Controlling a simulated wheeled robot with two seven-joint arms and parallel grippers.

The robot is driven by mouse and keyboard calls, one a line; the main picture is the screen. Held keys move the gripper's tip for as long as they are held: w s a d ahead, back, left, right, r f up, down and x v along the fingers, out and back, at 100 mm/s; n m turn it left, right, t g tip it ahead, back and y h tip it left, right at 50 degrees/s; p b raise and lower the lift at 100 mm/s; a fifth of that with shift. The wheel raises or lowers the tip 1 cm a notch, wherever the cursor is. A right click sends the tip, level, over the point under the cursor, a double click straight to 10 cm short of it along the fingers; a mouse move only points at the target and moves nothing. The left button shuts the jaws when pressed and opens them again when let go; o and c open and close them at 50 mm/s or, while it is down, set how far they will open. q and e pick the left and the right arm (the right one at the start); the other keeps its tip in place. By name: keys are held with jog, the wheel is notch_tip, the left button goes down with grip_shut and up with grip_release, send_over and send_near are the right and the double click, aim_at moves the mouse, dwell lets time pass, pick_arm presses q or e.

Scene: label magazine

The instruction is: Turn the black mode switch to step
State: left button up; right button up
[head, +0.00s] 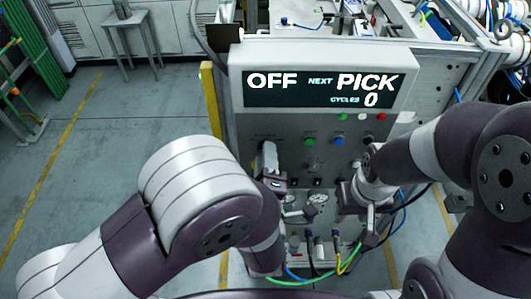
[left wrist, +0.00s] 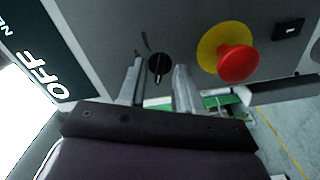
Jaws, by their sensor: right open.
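The black mode switch (left wrist: 159,66) is a round knob with a pale mark on the grey panel in the left wrist view. My left gripper (left wrist: 160,72) is open, with one finger on each side of the switch in that view and a visible gap on both sides. How deep the fingertips reach is hard to tell. In the head view my left gripper (head: 268,155) is at the panel's left side and hides the switch. The display (head: 323,88) reads OFF, NEXT PICK, CYCLES 0. My right gripper (head: 371,222) is open, low at the panel's right side.
A red emergency button (left wrist: 236,63) on a yellow disc sits right of the switch in the left wrist view. A green button (head: 309,141) and a blue button (head: 338,141) lie below the display. Cables (head: 340,262) hang at the panel's bottom. Open floor (head: 110,130) lies left.

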pick_arm(q)
grip_shut()
jog(key=shift+m, duration=0.3)
jog(key=m, duration=0.2)
jog(key=shift+f+m+b, duration=0.1)
jog(key=shift+m+b, duration=0.2)
jog(key=shift+m, duration=0.1)
jog(key=m, duration=0.3)
jog(key=shift+m, duration=0.3)
jog(key=m+p, duration=0.1)
jog(key=m, duration=0.4)
jog(key=m+p, duration=0.2)
jog(key=m, duration=0.3)
jog(key=shift+m, duration=0.4)
